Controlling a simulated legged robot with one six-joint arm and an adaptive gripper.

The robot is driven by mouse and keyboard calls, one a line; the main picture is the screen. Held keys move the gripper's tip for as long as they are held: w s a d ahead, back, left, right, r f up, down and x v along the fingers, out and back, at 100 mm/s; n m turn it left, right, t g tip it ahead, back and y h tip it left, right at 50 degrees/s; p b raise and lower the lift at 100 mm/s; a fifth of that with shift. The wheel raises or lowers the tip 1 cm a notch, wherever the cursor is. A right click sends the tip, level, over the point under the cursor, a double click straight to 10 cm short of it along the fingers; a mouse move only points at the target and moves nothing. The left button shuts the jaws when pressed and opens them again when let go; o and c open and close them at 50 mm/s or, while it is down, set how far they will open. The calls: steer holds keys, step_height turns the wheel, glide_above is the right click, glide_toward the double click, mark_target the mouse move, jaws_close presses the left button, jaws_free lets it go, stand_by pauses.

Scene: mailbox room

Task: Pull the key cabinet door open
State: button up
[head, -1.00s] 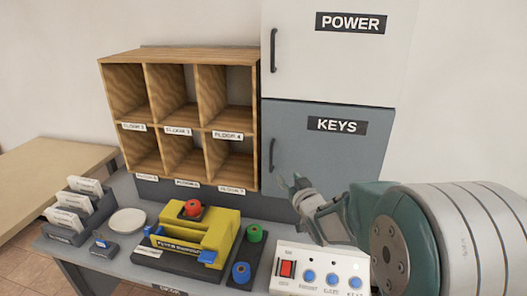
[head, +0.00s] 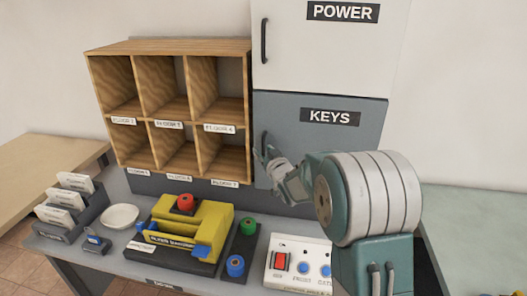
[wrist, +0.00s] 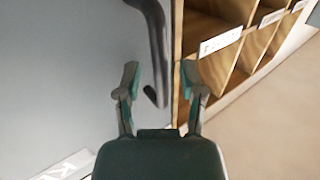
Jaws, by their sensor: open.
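The grey key cabinet door (head: 310,145) is labelled KEYS and looks shut. Its dark vertical handle (head: 265,146) is on the door's left edge, partly hidden by my gripper in the head view. My gripper (head: 268,160) is in front of the lower part of the handle. In the wrist view my gripper (wrist: 160,85) is open, its two fingertips apart. The handle (wrist: 156,40) hangs between and beyond the fingers, with its bent end in the gap. I cannot tell whether a finger touches it.
A white POWER cabinet (head: 320,45) sits directly above. Wooden pigeonholes (head: 175,115) stand close on the left, near one finger in the wrist view. Below are a yellow device (head: 192,228), a button panel (head: 300,262) and a plate (head: 120,216).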

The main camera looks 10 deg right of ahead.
steer(key=shift+w+a, duration=0.1)
steer(key=shift+w, duration=0.1)
steer(key=shift+c, duration=0.3)
jaws_close()
steer(key=shift+s, duration=0.1)
